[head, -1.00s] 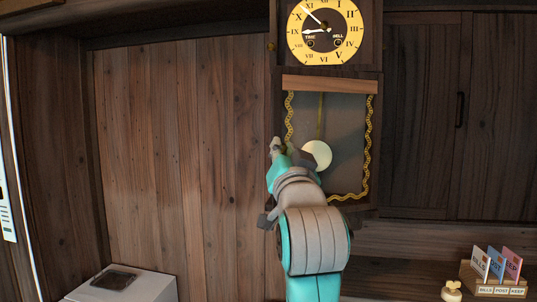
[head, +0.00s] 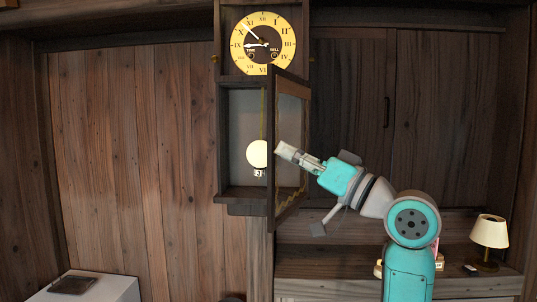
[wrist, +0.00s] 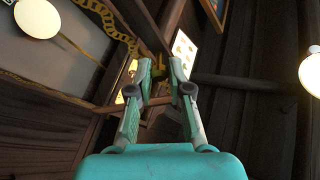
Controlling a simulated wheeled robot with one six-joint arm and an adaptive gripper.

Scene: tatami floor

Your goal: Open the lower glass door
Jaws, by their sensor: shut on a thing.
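The wall clock's lower glass door (head: 289,150) stands swung well out toward me, with its hinge side at the right of the case. It has a dark wooden frame and gold wavy trim. My gripper (head: 281,150) is at the door's free side, reaching in from the right, and is shut on it. The exact part between the fingertips is hard to make out. In the wrist view my gripper (wrist: 161,68) shows two fingers with a narrow gap, next to the wooden frame. The pale pendulum bob (head: 258,154) hangs in the open case; it also shows in the wrist view (wrist: 38,18).
The yellow clock dial (head: 263,44) is above the door. Dark cupboard doors (head: 400,120) stand behind on the right. A lamp (head: 490,233) stands on a low shelf at the right. A pale box (head: 100,289) is at lower left. The space left of the clock is clear.

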